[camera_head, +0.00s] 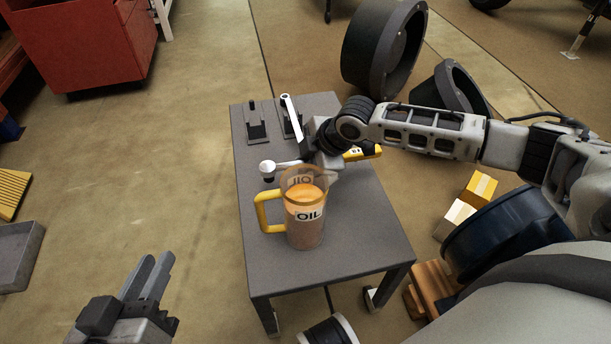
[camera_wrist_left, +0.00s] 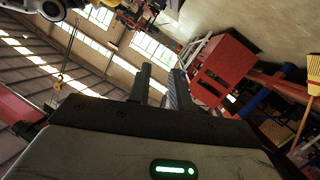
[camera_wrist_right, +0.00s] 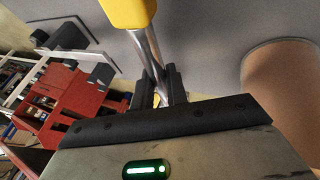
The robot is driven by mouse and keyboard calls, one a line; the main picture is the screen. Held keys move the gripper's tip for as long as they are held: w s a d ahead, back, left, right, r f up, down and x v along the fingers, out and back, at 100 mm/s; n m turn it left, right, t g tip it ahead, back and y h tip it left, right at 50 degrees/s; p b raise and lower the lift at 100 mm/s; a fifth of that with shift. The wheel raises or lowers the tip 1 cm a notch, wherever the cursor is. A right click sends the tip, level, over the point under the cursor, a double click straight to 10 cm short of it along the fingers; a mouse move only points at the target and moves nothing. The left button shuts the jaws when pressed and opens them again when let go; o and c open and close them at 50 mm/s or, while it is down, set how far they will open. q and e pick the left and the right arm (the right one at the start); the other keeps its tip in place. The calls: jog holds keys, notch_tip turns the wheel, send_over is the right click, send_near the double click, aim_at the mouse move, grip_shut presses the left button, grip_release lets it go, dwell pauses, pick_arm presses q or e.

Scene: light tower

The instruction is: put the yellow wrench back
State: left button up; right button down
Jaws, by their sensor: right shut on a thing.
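The yellow wrench shows its yellow handle (camera_head: 365,151) just right of my right gripper (camera_head: 318,158) in the head view. In the right wrist view its yellow handle (camera_wrist_right: 128,12) and silver shaft (camera_wrist_right: 148,48) run down between the fingers, which are shut on the shaft. It is held low over the grey table (camera_head: 345,240); whether it touches is unclear. A pale round end (camera_head: 268,167) shows left of the gripper, probably the wrench's head. My left gripper (camera_head: 150,268) is empty, its fingers slightly apart, left of the table.
A translucent oil jug (camera_head: 307,228) with an orange handle stands on the table, close in front of my right gripper. Two dark stands (camera_head: 256,124) (camera_head: 288,128) are at the back; a white bar rises at the right one. The table's front right is clear.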

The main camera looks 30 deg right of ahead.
notch_tip(320, 180, down, 3)
jog(key=shift+f+b, duration=0.2)
jog(key=shift+b, duration=0.5)
jog(key=shift+f, duration=0.3)
pick_arm(q)
jog(key=shift+d+r+n+t+h, duration=0.25)
jog(key=shift+n+t+h, duration=0.05)
jog(key=shift+n, duration=0.1)
pick_arm(e)
jog(key=shift+r, duration=0.1)
pick_arm(q)
jog(key=shift+w, duration=0.1)
pick_arm(e)
jog(key=c, duration=1.7)
grip_release()
